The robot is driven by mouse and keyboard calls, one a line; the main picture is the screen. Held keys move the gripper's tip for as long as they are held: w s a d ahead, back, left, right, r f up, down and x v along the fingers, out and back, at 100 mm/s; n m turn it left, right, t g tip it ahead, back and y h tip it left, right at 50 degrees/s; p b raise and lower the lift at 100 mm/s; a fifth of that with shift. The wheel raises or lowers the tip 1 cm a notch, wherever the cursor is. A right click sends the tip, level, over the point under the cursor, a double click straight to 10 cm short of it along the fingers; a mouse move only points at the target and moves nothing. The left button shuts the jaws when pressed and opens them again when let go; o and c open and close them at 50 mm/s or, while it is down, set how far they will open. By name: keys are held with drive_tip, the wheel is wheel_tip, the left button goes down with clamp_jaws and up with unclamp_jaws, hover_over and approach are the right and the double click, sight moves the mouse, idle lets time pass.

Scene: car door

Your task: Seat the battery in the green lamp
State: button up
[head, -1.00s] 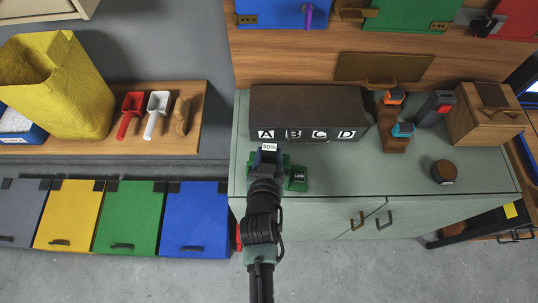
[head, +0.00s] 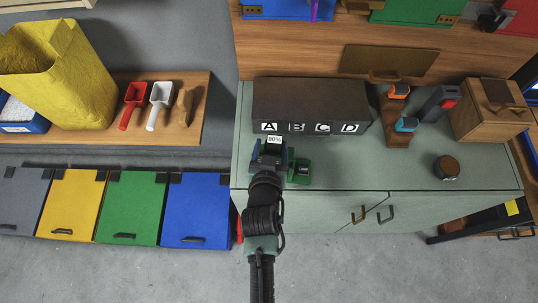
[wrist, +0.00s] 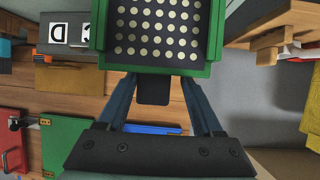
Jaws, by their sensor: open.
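The green lamp (head: 303,175) stands on the cabinet top in front of the A–D box, partly hidden behind my gripper. In the wrist view its green frame (wrist: 213,40) with a grid of pale dots fills the upper middle. A white 90% label (head: 274,140) shows just past my gripper. In the wrist view a dark block (wrist: 153,90), which looks like the battery, is at the lamp's edge between my fingers. My gripper (head: 271,154) is open, with its fingers (wrist: 156,98) on both sides of that block. How deep the block sits in the lamp is hidden.
The dark box marked A to D (head: 310,103) stands close behind the lamp. Power tools on a wooden stand (head: 396,125), a wooden box (head: 490,112) and a round brown object (head: 446,167) are to the right.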

drive_tip(key=shift+s+d+f+p, duration=0.1)
drive_tip(key=shift+s+d+p, duration=0.15)
drive_tip(key=shift+s+p, duration=0.15)
drive_tip(key=shift+s, duration=0.35)
drive_tip(key=w+r+v, duration=0.1)
drive_tip(key=v, duration=1)
drive_tip(key=w+r+t, duration=0.2)
drive_tip(key=w+r, duration=0.2)
drive_tip(key=r, duration=0.6)
drive_tip(key=w+r+t, duration=0.3)
drive_tip(key=w+r, duration=0.1)
drive_tip(key=r, duration=0.6)
drive_tip(key=w+r+t, duration=0.2)
drive_tip(key=w+r, duration=0.3)
drive_tip(key=r, duration=0.5)
drive_tip(key=s+r+t, duration=0.4)
drive_tip(key=s+r, duration=0.1)
drive_tip(key=r, duration=1.1)
drive_tip(key=s+r+n+t+y, duration=0.1)
drive_tip(key=s+r+t, duration=0.3)
drive_tip(key=r, duration=1.2)
drive_tip(key=shift+s+d+b, duration=0.25)
drive_tip(key=shift+s+b, duration=0.15)
drive_tip(key=shift+s, duration=0.3)
